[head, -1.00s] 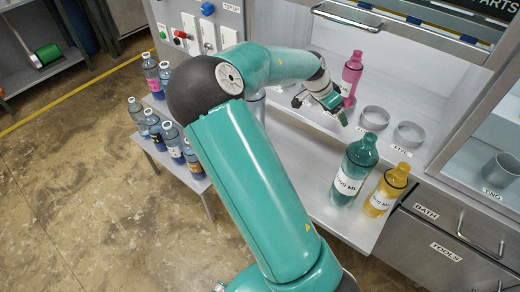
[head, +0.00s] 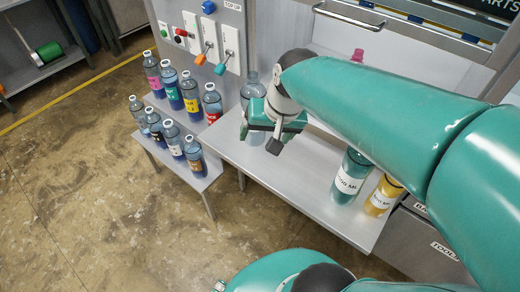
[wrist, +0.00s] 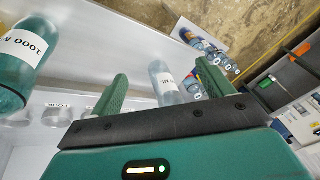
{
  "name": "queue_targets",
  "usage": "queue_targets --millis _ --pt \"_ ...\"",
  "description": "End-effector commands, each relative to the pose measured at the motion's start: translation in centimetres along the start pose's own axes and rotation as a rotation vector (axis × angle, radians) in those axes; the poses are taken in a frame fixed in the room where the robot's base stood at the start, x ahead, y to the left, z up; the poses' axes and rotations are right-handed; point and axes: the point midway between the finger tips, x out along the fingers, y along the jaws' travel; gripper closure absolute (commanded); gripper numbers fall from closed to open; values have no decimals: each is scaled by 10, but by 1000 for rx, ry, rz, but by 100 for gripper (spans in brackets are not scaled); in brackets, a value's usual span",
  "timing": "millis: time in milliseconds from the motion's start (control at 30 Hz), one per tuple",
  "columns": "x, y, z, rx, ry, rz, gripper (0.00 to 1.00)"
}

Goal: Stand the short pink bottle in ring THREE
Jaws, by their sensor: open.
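The pink bottle (head: 357,54) shows only its top above my arm in the head view; its body is hidden. My gripper (head: 262,138) is open at the left part of the grey shelf, beside a clear bottle (head: 252,92). In the wrist view my gripper (wrist: 162,78) has its two fingers apart, and the clear bottle (wrist: 163,85) appears between and beyond them. I cannot tell whether they touch. Low metal rings (wrist: 55,116) stand at the left of the wrist view, one with a label too blurred to read. I cannot pick out ring THREE.
A teal bottle (head: 351,176) and a yellow bottle (head: 383,195) stand at the shelf's right end. Several dark bottles (head: 172,84) stand on the side steps at left. A panel with levers (head: 220,50) rises behind. The shelf's front middle (head: 290,178) is clear.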

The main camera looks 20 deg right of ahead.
Motion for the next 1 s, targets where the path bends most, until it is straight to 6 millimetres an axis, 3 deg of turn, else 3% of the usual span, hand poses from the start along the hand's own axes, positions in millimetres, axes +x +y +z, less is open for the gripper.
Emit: queue_targets --millis 133,333,1000 --pt "-30 -18 34 -201 91 13 20" --pt "-46 -27 62 -362 163 61 20" --pt "-48 -28 65 -383 170 69 20"
